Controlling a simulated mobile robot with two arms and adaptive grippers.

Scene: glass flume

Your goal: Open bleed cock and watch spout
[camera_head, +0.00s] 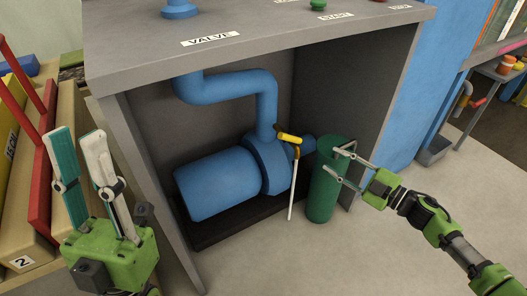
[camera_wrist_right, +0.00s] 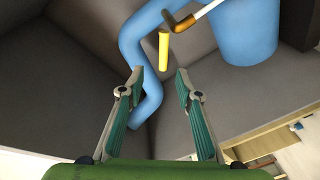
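The bleed cock has a yellow handle (camera_head: 289,137) and a brass elbow spout (camera_head: 297,152) beside the blue pump (camera_head: 220,182). A thin straight white line (camera_head: 292,190) runs from the spout down to the floor; I cannot tell whether it is water or a rod. In the right wrist view the yellow handle (camera_wrist_right: 163,50) hangs just beyond my fingertips, with the brass spout (camera_wrist_right: 184,22) above it. My right gripper (camera_head: 344,165) is open and empty, its fingers in front of a green cylinder; it also shows open in the wrist view (camera_wrist_right: 160,71). My left gripper (camera_head: 77,137) is open and empty.
The grey cabinet (camera_head: 380,90) encloses the pump, with side walls and a labelled top. The green cylinder (camera_head: 322,195) stands at its right opening. Wooden bins with a red board (camera_head: 40,190) are left. A small table with jars (camera_head: 497,70) is at right. Front floor is clear.

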